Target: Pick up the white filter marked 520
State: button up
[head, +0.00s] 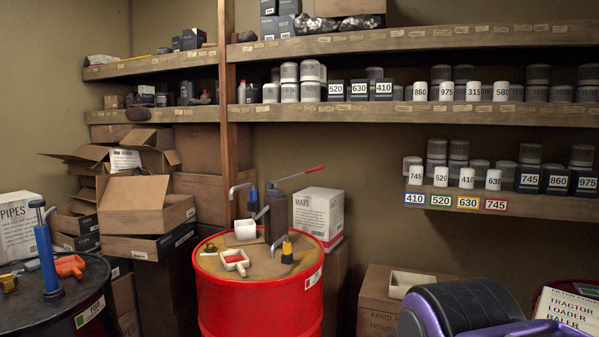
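The white filter marked 520 (441,177) stands upright on the lower right shelf (540,206), near its left end. It is between the white filter marked 745 (415,175) on its left and the white filter marked 410 (467,178) on its right. A white filter marked 630 (493,180) stands further right. Grey filters stand behind this row. A green-edged tag marked 520 (441,200) is on the shelf's front edge below the filter. A dark box marked 520 (336,90) sits on the shelf above.
A red drum (260,300) with pump parts on top stands at the centre, and a black drum (60,305) at the left. Cardboard boxes (147,215) pile up behind. An open carton (385,300) and a printed sign (567,311) are below the lower right shelf.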

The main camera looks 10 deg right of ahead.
aim_at(441, 174)
jog(key=i+z, duration=0.3)
jog(key=i, duration=0.2)
jog(key=i+j+z, duration=0.3)
jog(key=i, duration=0.2)
